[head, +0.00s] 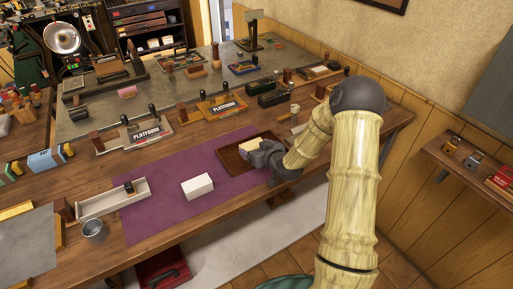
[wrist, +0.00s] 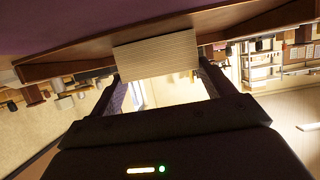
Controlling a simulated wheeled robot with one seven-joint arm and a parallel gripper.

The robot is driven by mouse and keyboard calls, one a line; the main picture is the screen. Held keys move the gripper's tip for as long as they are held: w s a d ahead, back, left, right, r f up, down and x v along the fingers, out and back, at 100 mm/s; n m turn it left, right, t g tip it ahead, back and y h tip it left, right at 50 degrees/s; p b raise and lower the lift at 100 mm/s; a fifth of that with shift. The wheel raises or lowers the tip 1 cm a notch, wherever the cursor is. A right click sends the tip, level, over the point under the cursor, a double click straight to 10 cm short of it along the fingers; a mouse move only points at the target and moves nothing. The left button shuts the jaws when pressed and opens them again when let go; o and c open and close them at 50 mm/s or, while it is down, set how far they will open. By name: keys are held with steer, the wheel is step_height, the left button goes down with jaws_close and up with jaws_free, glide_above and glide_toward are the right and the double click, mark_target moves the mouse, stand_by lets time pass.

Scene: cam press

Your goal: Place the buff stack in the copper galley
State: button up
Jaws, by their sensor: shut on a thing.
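The buff stack (head: 249,145) is a pale tan block with fine layered edges, partly hidden behind my gripper (head: 262,151) in the head view. In the wrist view the stack (wrist: 155,52) lies across the ends of the two fingers, and my gripper (wrist: 160,68) is shut on it. The copper galley (head: 233,165) is a shallow red-brown tray at the right end of the purple mat. The stack is over or within the galley; I cannot tell whether it touches its floor. The galley's rim (wrist: 60,62) crosses the wrist view behind the stack.
A white stack (head: 197,186) lies on the purple mat (head: 160,219). A pale galley (head: 113,199) with a dark block and a metal cup (head: 95,231) stand at left. Platform signs (head: 147,132) and small tools line the back. The mat between white stack and copper galley is clear.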

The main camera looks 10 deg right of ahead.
steer(key=shift+f, duration=0.15)
steer(key=o, duration=1)
steer(key=shift+c, duration=0.2)
steer(key=shift+r, duration=0.2)
steer(key=b+v, duration=0.1)
steer(key=v, duration=1.1)
steer(key=shift+s+a+f, duration=0.1)
